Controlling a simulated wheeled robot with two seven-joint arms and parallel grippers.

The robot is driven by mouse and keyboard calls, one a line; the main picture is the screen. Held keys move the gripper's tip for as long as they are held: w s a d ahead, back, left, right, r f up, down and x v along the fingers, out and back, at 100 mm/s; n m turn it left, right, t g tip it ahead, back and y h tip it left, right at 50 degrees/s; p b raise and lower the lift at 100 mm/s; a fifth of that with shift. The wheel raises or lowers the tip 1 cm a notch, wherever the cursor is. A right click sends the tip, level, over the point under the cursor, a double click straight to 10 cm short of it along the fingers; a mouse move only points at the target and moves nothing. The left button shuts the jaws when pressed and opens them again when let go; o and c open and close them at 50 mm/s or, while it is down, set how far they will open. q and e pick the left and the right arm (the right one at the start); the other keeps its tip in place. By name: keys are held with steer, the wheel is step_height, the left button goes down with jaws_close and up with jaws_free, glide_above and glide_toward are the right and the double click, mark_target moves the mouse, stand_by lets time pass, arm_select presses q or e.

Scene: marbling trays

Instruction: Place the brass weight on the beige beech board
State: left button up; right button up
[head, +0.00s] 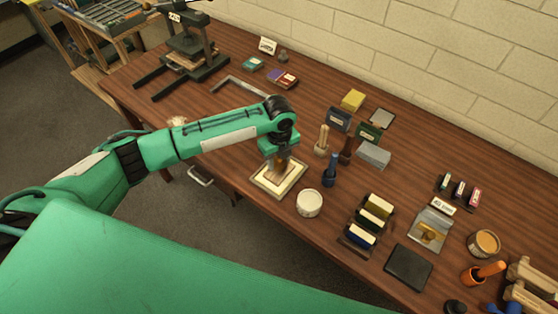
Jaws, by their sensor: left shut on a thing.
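My left gripper (282,161) reaches in from the left and points down over a beige board (263,181) with a pale border near the front edge of the table. It is shut on a small brass-brown thing, which looks like the brass weight (281,169). The weight is low over the middle of the board; I cannot tell whether it touches the surface. The gripper hides much of the weight. My right gripper is not in view.
A white round tub (309,203) stands close to the board's right, with a dark blue handled tool (331,170) behind it. A dark press (187,50) stands far left. Several blocks, a black pad (408,267) and an orange-handled tool (483,273) crowd the right.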

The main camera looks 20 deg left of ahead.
arm_select(q)
steer(key=shift+f, duration=0.95)
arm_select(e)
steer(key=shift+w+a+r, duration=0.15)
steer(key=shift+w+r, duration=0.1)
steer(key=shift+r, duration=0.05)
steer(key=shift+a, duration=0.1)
arm_select(q)
steer(key=shift+f, duration=0.2)
steer(key=o, duration=1.3)
steer(key=shift+o, duration=0.2)
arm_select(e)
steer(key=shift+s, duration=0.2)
arm_select(q)
steer(key=shift+r, duration=0.1)
step_height(320, 180, up, 11)
steer(key=shift+b, duration=1.25)
steer(key=shift+r, duration=0.55)
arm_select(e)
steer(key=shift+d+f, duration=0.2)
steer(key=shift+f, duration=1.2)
